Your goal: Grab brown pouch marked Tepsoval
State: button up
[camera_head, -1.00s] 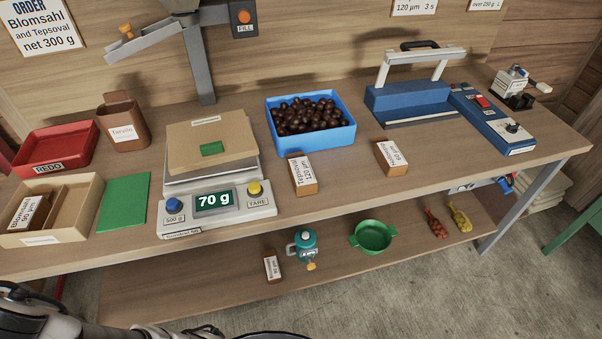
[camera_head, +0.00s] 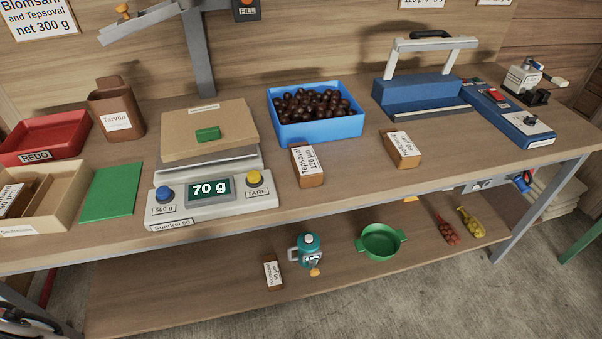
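My gripper's fingers are not visible; only a dark part of my arm shows at the bottom left corner.
The blue crate (camera_head: 322,130) holds brown balls. The blue sealer (camera_head: 420,95) stands at the right. An open tan box (camera_head: 62,200) and green sheet (camera_head: 112,192) lie left. Bench space around the Tepsoval pouch is clear.

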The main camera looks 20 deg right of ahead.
aim_at(307, 167)
jog(key=l+u, duration=0.2)
jog(key=u, duration=0.25)
jog(key=l+u, duration=0.15)
jog(key=u, duration=0.35)
jog(key=k+l+u, duration=0.1)
jog(key=l+u, duration=0.2)
jog(key=l, duration=0.15)
jog(key=k+l+u, duration=0.1)
jog(key=l+u, duration=0.15)
jog(key=l, duration=0.25)
jog(key=k+l, duration=0.15)
jog(key=l, duration=0.2)
jog(key=k+l+u, duration=0.1)
jog(key=l, duration=0.25)
jog(key=k+l, duration=0.2)
jog(key=l, duration=0.15)
jog(key=k+l, duration=0.15)
jog(key=l, duration=0.2)
jog(key=k+l+u, duration=0.1)
jog(key=l, duration=0.25)
jog(key=i, duration=0.45)
